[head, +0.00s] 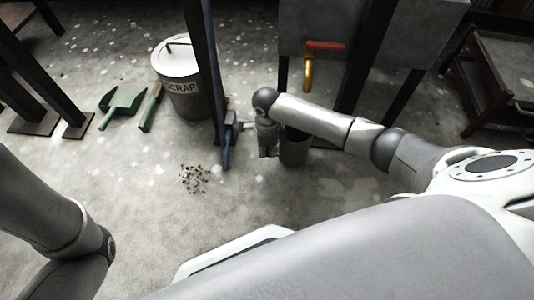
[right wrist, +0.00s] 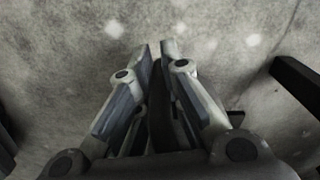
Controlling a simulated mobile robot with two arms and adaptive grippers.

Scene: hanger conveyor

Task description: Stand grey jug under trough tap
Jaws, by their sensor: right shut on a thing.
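The trough (head: 312,28) is a grey box on dark legs. Its tap, with a red lever and a brass spout (head: 307,74), points down at its front. The grey jug (head: 295,152) appears upright, low near the floor below and slightly left of the spout, its upper part hidden behind my right forearm. My right gripper (head: 268,152) points down at the jug's left side and is shut on it. In the right wrist view the fingers (right wrist: 159,46) are close together around a dark narrow strip; the jug's body is not clear there. My left gripper is out of view.
A dark blue post (head: 205,60) stands left of my right gripper. A scrap bin (head: 180,82), a green dustpan (head: 122,100) and a brush (head: 151,106) are further left. Small debris (head: 194,179) lies on the floor. A dark red rack (head: 485,85) stands at right.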

